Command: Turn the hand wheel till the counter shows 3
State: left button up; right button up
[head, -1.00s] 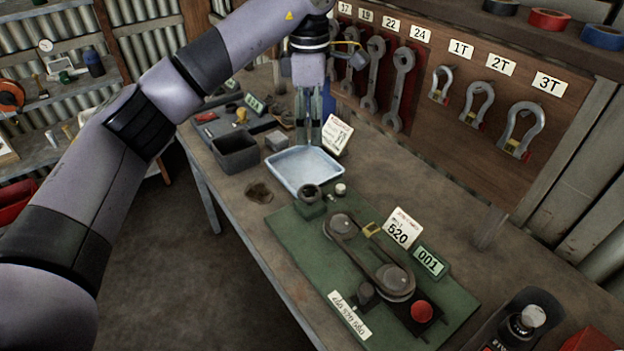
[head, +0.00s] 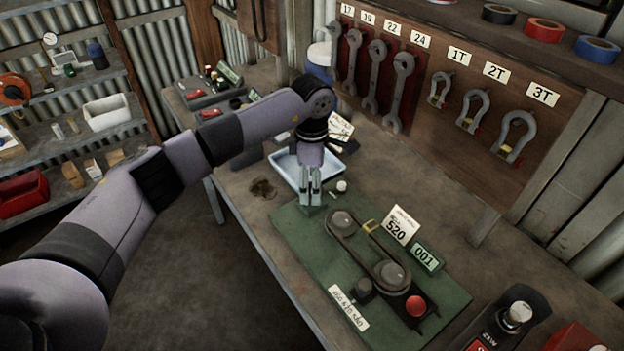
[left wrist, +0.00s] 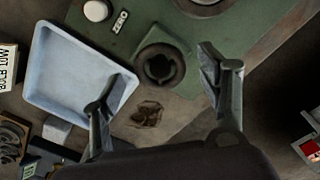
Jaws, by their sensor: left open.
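The counter (head: 426,258) shows 001 on the green board (head: 320,250). A dark round ringed part with a notched hub, which looks like the hand wheel (left wrist: 160,66), sits at the board's far end. In the head view my gripper mostly hides it. My left gripper (head: 311,202) points down over that end. In the left wrist view its two fingers (left wrist: 165,80) are open and apart, with the wheel between and beyond them. I cannot tell how high they are above it. My right gripper is in neither view.
A pale blue tray (head: 283,169) lies close beside the wheel. A white button (head: 341,187) labelled ZERO stands near it. The belt and pulleys (head: 370,245), a 520 card (head: 401,226) and a red button (head: 416,306) are on the board. Wrenches and shackles hang behind.

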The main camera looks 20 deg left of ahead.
pick_arm(q)
jog(key=shift+f, duration=0.4)
jog(key=shift+c, duration=0.3)
jog(key=c, duration=1.1)
